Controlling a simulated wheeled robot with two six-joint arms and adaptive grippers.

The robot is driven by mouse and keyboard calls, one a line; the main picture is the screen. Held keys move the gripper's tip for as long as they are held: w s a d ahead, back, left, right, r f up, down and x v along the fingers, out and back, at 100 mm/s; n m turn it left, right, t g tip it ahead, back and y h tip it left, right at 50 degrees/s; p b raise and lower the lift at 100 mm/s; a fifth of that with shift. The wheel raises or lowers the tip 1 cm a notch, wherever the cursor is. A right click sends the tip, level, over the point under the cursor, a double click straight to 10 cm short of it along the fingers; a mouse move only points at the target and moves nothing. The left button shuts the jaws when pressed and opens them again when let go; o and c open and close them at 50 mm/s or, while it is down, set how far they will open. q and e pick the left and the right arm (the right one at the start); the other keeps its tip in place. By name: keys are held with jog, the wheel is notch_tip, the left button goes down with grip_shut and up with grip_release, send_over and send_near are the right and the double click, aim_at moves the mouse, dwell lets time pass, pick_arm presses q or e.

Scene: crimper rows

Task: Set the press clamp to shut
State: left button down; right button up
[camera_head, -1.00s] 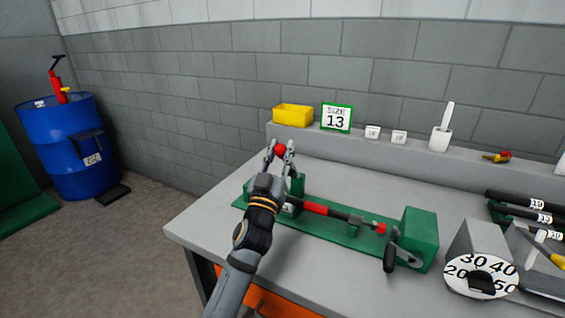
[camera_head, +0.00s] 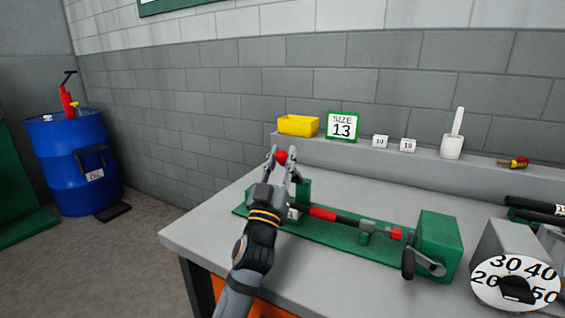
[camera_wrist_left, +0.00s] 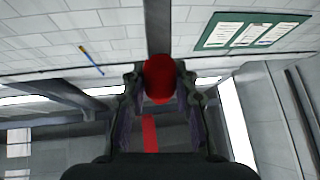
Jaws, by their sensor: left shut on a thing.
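The press clamp is at the left end of a green fixture (camera_head: 325,236) on the grey bench. Its red ball knob (camera_head: 282,157) sits between the fingers of my left gripper (camera_head: 281,158), which is shut on it. The knob also shows in the left wrist view (camera_wrist_left: 159,79) between the fingertips. A dark lever bar runs up behind the knob in that view. A red and black rod (camera_head: 345,220) lies along the fixture. My gripper hides much of the clamp body. My right gripper is not in view.
A green block with a black-handled crank (camera_head: 425,262) stands at the fixture's right end. A numbered dial (camera_head: 515,283) is at the front right. A yellow bin (camera_head: 298,125), a size 13 sign (camera_head: 342,126) and a white cup (camera_head: 452,145) stand on the back ledge.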

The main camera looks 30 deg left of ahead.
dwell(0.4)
pick_arm(q)
jog(key=c, duration=1)
grip_release()
jog(key=shift+s, duration=0.1)
jog(key=v, duration=0.7)
jog(key=shift+s+f, duration=0.1)
jog(key=shift+s, duration=0.05)
